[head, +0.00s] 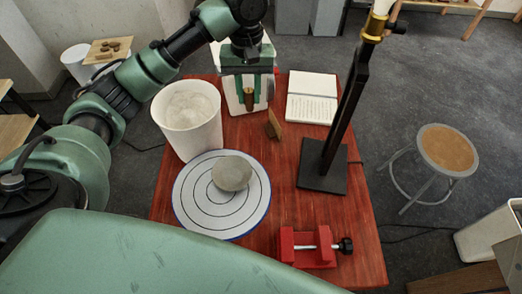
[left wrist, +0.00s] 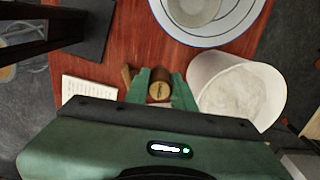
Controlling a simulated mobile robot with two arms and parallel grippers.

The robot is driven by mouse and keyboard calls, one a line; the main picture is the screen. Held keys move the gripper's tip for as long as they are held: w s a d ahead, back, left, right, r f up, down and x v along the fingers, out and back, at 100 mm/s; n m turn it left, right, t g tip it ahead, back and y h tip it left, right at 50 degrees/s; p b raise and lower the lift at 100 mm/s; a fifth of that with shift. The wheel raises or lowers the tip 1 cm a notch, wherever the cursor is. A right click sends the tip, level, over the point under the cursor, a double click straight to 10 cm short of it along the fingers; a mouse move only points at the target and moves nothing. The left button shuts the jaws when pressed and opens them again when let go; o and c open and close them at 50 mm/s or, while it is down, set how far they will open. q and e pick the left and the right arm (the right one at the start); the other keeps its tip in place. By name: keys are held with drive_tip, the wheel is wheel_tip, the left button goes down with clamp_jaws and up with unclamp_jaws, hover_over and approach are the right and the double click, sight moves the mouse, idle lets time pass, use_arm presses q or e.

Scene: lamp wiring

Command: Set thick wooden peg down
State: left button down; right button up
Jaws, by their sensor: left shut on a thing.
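The thick wooden peg (head: 249,99) is a short brown cylinder held between the fingers of my left gripper (head: 248,92) at the far side of the red table. In the left wrist view the peg's round end (left wrist: 159,91) shows between the green fingertips of my left gripper (left wrist: 160,86). Behind the peg in the head view is a white sheet or board (head: 234,99). I cannot tell whether the peg touches it. My right gripper is in neither view.
The red table (head: 285,205) carries a white bucket (head: 189,125), a ringed plate (head: 200,214) with a grey stone (head: 231,173), a wooden wedge (head: 273,125), an open notebook (head: 311,98), a black lamp stand (head: 322,180) and a red vise (head: 308,250). A stool (head: 447,150) stands right.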

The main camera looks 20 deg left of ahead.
sight(250, 110)
use_arm(q)
wheel_tip(250, 110, down, 5)
drive_tip(key=b, duration=0.4)
drive_tip(key=shift+f+b, duration=0.15)
drive_tip(key=shift+b, duration=0.15)
drive_tip(key=shift+f, duration=0.3)
wheel_tip(250, 110, down, 20)
drive_tip(key=shift+r+p, duration=0.25)
drive_tip(key=shift+p, duration=0.55)
drive_tip(key=shift+s+f, duration=0.1)
drive_tip(key=c, duration=1.2)
unclamp_jaws()
